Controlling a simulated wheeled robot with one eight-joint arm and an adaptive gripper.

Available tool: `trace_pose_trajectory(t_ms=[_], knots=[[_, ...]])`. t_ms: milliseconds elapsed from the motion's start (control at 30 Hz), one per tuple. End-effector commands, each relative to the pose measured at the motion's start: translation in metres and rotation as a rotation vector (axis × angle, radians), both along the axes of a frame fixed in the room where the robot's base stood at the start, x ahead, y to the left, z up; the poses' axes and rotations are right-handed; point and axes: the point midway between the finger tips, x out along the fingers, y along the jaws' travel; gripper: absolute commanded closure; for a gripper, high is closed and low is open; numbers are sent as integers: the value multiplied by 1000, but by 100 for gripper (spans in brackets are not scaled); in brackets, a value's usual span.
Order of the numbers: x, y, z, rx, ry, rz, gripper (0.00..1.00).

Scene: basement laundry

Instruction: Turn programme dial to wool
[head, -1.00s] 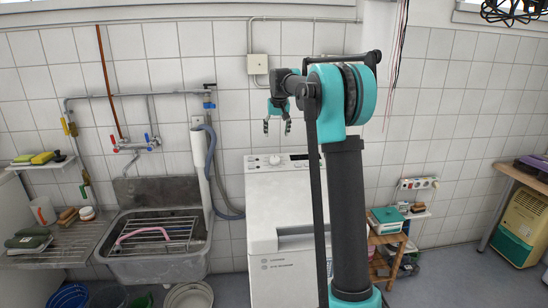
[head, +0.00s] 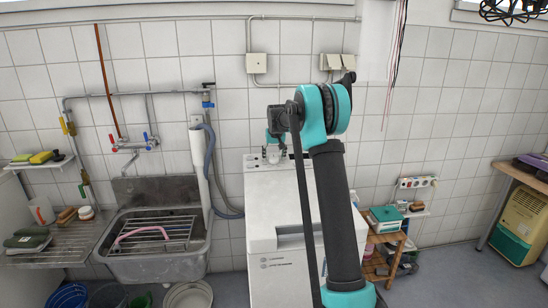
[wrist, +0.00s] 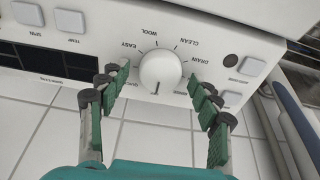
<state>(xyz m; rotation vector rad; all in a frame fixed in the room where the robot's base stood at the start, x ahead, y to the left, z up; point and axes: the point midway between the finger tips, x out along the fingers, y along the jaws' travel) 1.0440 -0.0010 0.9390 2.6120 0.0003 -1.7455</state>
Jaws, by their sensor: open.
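The white programme dial (wrist: 160,71) is on the washing machine's (head: 262,200) control panel. In the wrist view its dark pointer mark faces down the picture, away from the printed WOOL label (wrist: 138,31) above it. EASY, CLEAN and DRAIN are also printed around it. My gripper (wrist: 157,80) is open, its green-padded fingers on either side of the dial with visible gaps in the picture. I cannot tell whether the fingertips reach past the dial's face. In the head view my gripper (head: 274,152) is at the panel and largely hides the dial.
Square buttons (wrist: 70,20) and a dark display (wrist: 45,60) are left of the dial in the wrist view; a round dark button (wrist: 231,60) is to the right. A tiled wall is close behind the machine. A sink (head: 160,262) and grey hose (head: 212,165) stand left.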

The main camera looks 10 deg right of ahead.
Motion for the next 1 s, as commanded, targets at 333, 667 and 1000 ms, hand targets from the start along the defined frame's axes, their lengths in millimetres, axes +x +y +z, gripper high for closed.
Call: trace_pose_trajectory(t_ms=[333,667,1000], knots=[[1,0,-2,0,0,0,43],[1,0,-1,0,0,0,84],[1,0,-1,12,0,-45,86]])
